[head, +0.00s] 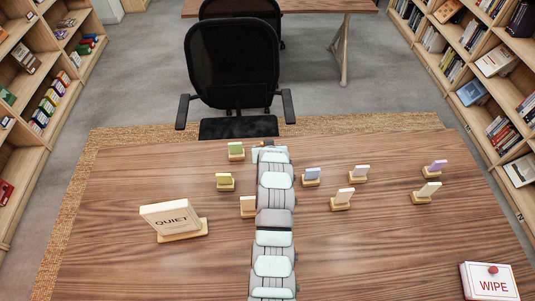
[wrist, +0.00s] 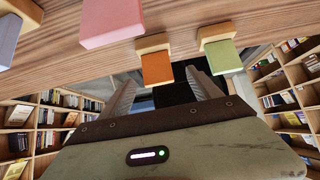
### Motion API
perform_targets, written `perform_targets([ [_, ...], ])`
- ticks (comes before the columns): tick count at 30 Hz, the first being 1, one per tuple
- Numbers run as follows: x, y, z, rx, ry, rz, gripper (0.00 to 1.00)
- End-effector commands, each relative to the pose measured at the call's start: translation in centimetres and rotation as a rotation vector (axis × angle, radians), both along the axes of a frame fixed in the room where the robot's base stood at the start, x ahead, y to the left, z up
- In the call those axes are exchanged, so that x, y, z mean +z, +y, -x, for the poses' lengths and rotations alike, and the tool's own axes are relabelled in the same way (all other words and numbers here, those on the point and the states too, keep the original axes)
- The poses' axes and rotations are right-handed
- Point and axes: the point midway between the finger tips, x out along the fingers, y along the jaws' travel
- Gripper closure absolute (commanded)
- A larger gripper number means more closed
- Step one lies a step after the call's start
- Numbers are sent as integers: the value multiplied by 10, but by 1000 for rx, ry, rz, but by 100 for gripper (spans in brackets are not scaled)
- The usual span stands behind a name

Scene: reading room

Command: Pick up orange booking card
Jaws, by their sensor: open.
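The orange booking card (wrist: 157,69) shows in the wrist view, standing in a small wooden base and appearing upside down. In the picture it lies between the tips of my open, empty gripper (wrist: 161,77). The fingers appear apart from it; I cannot tell the depth between them. In the head view my arm runs up the middle of the table and my gripper (head: 269,148) is at the far edge, its fingers not clear. I cannot make out the orange card there; the arm likely hides it.
In the wrist view a green card (wrist: 223,57) and a pink card (wrist: 110,22) flank the orange one. A QUIET sign (head: 170,216) and WIPE box (head: 489,281) are on the table (head: 120,260).

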Motion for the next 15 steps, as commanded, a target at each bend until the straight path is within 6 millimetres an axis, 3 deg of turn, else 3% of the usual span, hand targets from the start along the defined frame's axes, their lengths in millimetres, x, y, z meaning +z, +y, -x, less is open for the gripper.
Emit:
perform_targets([
  [15,-29,-1,-29,1,4,0,27],
])
